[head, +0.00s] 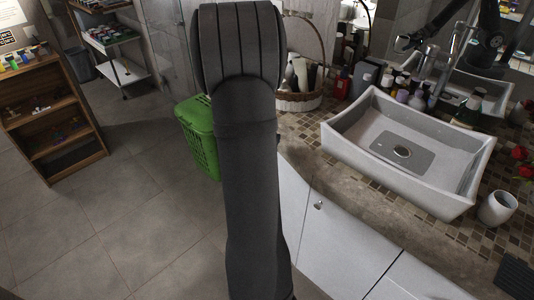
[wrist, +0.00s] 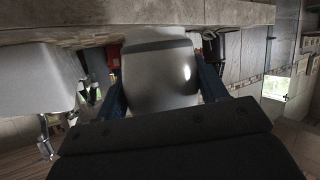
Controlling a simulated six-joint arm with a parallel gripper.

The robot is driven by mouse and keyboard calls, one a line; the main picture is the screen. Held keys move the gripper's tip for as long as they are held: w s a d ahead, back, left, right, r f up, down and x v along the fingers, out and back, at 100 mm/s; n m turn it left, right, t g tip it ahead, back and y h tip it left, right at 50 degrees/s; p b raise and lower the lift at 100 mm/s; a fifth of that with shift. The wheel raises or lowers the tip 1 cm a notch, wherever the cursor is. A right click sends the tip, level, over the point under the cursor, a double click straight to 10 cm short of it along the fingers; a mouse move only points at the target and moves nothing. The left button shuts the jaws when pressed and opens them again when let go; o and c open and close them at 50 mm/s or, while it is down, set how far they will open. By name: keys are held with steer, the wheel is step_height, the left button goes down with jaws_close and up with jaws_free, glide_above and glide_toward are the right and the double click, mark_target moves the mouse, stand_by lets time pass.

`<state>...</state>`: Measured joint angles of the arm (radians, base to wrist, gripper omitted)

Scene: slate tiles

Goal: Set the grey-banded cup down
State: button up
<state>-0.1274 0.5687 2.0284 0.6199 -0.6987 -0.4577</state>
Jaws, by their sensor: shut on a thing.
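My gripper (wrist: 162,78) fills the middle of the wrist view, its two blue fingers on either side of a pale grey cup (wrist: 160,82). It is shut on this cup, which has a darker grey band near its upper edge in the picture. The picture seems upside down, with the counter's stone edge (wrist: 150,14) at the top. I cannot tell whether the cup touches a surface. In the head view my own arm covers the middle, and the gripper and held cup are hidden.
A white sink (head: 345,140) sits on the mosaic-tiled counter (head: 335,185); it also shows in the wrist view (wrist: 35,80). Another pale cup (head: 497,208) stands right of it. Bottles (head: 403,95) and a basket (head: 297,102) line the back. A green crate (head: 197,135) stands left of the counter.

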steer(key=shift+w+r, duration=0.2)
steer(key=shift+r, duration=0.3)
steer(key=shift+w+r, duration=0.2)
steer(key=shift+r, duration=0.25)
steer(key=w+d+r+m+g+h, duration=0.1)
steer(key=w+d+r, duration=0.25)
steer(key=d, duration=0.55)
steer(key=w+d+r+m+h, duration=0.1)
steer(key=w+d+r, duration=0.25)
steer(key=d, duration=0.55)
steer(key=w+d+r+m+g+h, duration=0.1)
steer(key=w+d+r, duration=0.25)
steer(key=d, duration=0.55)
steer(key=s+d+f+m+g+h, duration=0.1)
steer(key=s+d+f+m+h, duration=0.15)
steer(key=d, duration=0.85)
steer(key=s+d+f+m+g+h, duration=0.15)
steer(key=s+d, duration=0.25)
steer(key=d, duration=0.6)
steer(key=shift+n+t+y, duration=0.35)
steer(key=shift+n+y, duration=0.05)
steer(key=shift+y, duration=0.1)
steer(key=shift+d+f, duration=0.1)
steer(key=shift+f, duration=3.25)
steer(key=shift+f, duration=0.25)
steer(key=shift+s+f, duration=0.1)
steer(key=shift+f, duration=0.25)
